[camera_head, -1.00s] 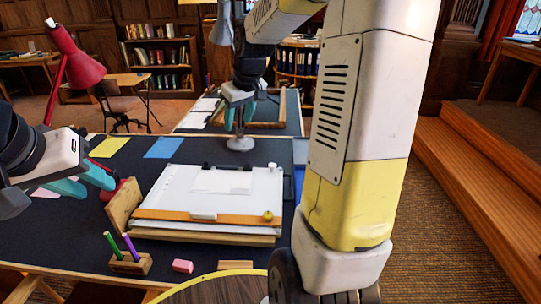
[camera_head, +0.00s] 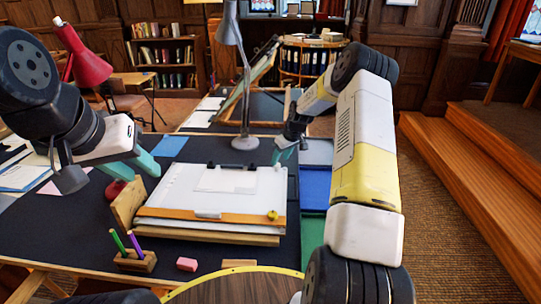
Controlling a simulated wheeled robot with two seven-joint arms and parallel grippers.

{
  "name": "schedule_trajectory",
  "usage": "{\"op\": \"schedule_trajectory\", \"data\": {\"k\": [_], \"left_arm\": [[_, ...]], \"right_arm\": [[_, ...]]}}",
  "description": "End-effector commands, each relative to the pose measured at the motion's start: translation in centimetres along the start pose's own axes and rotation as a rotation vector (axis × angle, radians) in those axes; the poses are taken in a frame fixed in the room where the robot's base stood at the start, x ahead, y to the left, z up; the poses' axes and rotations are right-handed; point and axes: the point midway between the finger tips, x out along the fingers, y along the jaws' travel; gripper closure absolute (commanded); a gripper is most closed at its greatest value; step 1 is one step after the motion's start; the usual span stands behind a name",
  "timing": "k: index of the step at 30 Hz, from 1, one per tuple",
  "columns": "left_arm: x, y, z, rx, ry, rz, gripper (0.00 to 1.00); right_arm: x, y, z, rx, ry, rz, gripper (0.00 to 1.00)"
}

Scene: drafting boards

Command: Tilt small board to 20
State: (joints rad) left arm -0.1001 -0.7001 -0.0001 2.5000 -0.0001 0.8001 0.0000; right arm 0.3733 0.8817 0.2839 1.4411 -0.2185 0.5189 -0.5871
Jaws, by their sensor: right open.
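A flat white drafting board (camera_head: 180,204) with an orange-brown ruler edge (camera_head: 180,214) lies on the dark desk, with a sheet of paper clipped on it. A wooden side piece (camera_head: 127,204) stands at its left edge. Farther back, a greenish board (camera_head: 262,72) stands steeply tilted; I cannot tell which board is the small one. My right gripper (camera_head: 284,152) is open and empty, above the white board's far right corner.
A grey lamp (camera_head: 245,142) stands behind the white board, and a red lamp (camera_head: 85,68) is at the left. A pen holder (camera_head: 135,260) and a pink eraser (camera_head: 187,264) lie in front. Blue and green trays (camera_head: 314,188) are at the right.

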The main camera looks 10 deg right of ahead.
Motion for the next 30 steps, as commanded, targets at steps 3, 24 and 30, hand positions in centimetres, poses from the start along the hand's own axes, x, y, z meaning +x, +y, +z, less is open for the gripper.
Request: {"op": "schedule_trajectory", "data": {"k": [3, 24, 30], "left_arm": [[0.0, 0.0, 0.0, 0.000, 0.000, 0.000, 0.64], [0.0, 0.0, 0.0, 0.000, 0.000, 0.000, 0.64], [0.0, 0.0, 0.0, 0.000, 0.000, 0.000, 0.64]], "right_arm": [[1.9, -0.1, 0.0, -0.001, -0.001, -0.002, 0.50], [3.5, 0.0, 0.0, 0.000, 0.000, 0.000, 0.95], [3.5, 0.0, 0.0, 0.000, 0.000, 0.000, 1.00]]}}
